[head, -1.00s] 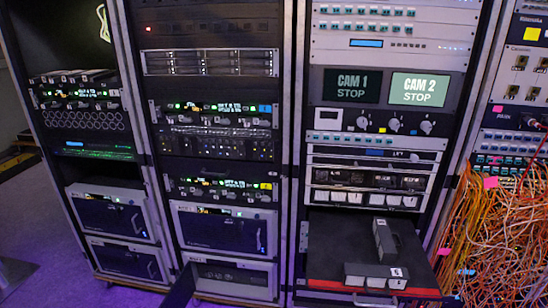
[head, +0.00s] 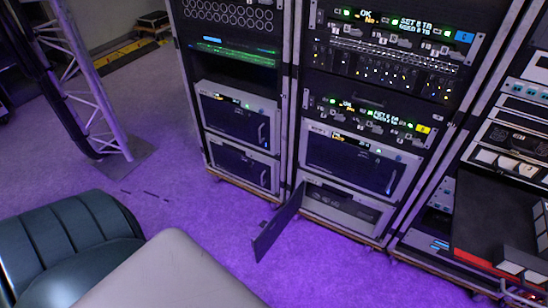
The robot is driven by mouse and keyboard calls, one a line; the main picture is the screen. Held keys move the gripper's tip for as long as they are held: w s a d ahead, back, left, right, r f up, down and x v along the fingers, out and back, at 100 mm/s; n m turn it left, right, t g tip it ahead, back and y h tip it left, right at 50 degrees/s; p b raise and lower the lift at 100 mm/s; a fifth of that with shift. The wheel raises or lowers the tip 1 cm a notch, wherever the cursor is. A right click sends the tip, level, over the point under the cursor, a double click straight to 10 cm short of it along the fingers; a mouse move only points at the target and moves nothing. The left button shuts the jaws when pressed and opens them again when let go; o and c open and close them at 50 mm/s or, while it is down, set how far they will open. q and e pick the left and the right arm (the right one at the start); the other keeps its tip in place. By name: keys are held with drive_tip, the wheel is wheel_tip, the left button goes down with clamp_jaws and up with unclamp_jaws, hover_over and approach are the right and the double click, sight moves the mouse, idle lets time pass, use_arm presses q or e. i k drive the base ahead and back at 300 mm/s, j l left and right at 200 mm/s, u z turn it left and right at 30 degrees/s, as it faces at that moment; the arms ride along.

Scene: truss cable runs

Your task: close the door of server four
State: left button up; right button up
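A server unit with its door open (head: 278,226) sits at the bottom of the middle rack. The dark door stands out from the left side of the unit, swung into the aisle just above the purple floor. The unit's grey inside front (head: 345,207) is exposed. No number that marks it as server four can be read. The server above it (head: 350,160) has its door shut, as do the two servers in the left rack, upper (head: 235,120) and lower (head: 243,168). Neither of my grippers is in view.
A dark padded seat (head: 65,245) and a pale grey rounded surface (head: 170,275) fill the lower left. A truss leg (head: 95,80) stands at upper left. A pulled-out black tray (head: 490,215) juts from the right rack. Purple floor (head: 170,155) lies clear before the left rack.

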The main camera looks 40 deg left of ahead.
sight(265, 241)
drive_tip(key=j+z, duration=0.15)
drive_tip(key=j, duration=0.6)
drive_tip(key=j+z, duration=0.15)
drive_tip(key=j, duration=0.6)
drive_tip(key=j+z, duration=0.15)
drive_tip(key=j, duration=0.55)
drive_tip(key=k+j+z, duration=0.15)
drive_tip(key=j, duration=0.6)
